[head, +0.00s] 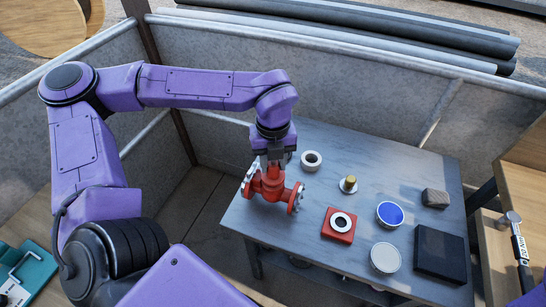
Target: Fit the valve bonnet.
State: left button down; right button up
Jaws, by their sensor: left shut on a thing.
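The red valve body (266,186) stands near the left end of the grey table, with pale flanges at its sides. My left gripper (274,155) points down directly above it and is shut on a red part, apparently the valve bonnet (274,166). The fingers hide much of this part. I cannot tell whether it is seated on the body or just above it. A red square block (330,234) with a pale ring and dark centre lies to the right of the valve. My right gripper is out of view.
The grey table (301,256) also holds a pale ring (311,161), a brass piece (350,182) on a white disc, a blue-filled dish (390,214), a white round dish (385,258), a black box (440,254) and a grey block (435,198). A grey wall (350,95) stands behind.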

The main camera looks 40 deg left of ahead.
pick_arm(q)
jog(key=shift+f+b, duration=0.6)
jog(key=shift+f, duration=0.35)
jog(key=c, duration=0.7)
grip_release()
jog(key=shift+o, duration=0.2)
notch_tip(320, 180, up, 11)
jog(key=shift+f+b, duration=0.2)
jog(key=shift+b, duration=0.4)
